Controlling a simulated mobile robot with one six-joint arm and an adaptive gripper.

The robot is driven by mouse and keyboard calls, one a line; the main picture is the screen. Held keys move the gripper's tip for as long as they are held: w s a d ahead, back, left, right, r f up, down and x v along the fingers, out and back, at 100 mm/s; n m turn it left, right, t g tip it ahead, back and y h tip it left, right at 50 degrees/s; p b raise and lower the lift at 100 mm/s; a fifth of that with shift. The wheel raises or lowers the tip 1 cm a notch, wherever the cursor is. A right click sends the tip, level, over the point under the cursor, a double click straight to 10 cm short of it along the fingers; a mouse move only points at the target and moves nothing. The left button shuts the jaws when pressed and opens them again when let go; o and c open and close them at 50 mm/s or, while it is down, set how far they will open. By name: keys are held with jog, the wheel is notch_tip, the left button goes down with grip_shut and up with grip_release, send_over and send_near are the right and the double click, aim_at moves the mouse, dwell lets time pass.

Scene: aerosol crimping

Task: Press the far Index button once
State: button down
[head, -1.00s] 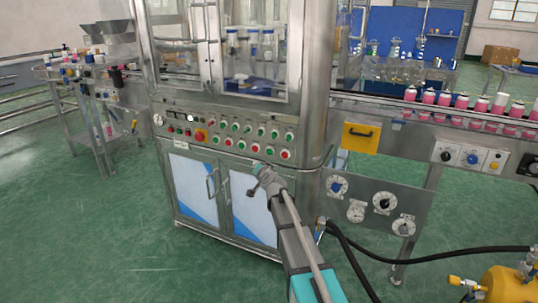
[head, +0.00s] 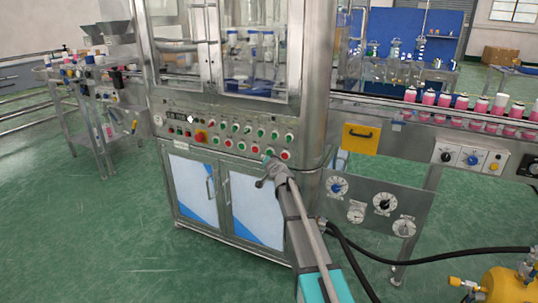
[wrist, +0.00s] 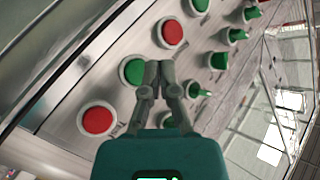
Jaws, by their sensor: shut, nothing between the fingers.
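The machine's control panel carries rows of green and red push buttons; I cannot read their labels, so I cannot tell which is the far Index button. In the head view my gripper (head: 267,165) is in front of the panel's lower right part, just below the bottom row, near a red button (head: 285,155). In the wrist view my gripper (wrist: 158,66) is shut and empty. Its tips overlap the right edge of a green button (wrist: 131,70); I cannot tell whether they touch it. Red buttons lie above (wrist: 173,33) and lower left (wrist: 97,120).
Cabinet doors (head: 255,210) are below the panel and a glazed enclosure is above. To the right are a gauge plate (head: 372,205), a conveyor with pink cans (head: 445,98) and black hoses (head: 440,260). Green floor is open at the left.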

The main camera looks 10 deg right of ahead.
aim_at(268, 154)
jog(key=shift+w+d, duration=0.55)
jog(key=shift+w, duration=0.2)
jog(key=shift+w+d, duration=0.5)
jog(key=shift+w, duration=0.15)
dwell(2.1)
jog(key=shift+s, duration=0.1)
dwell(0.3)
jog(key=shift+s+a, duration=0.5)
jog(key=shift+s, duration=0.1)
jog(key=shift+s+a, duration=0.75)
jog(key=shift+s, duration=0.3)
jog(key=shift+s+a, duration=0.7)
jog(key=shift+s, duration=0.3)
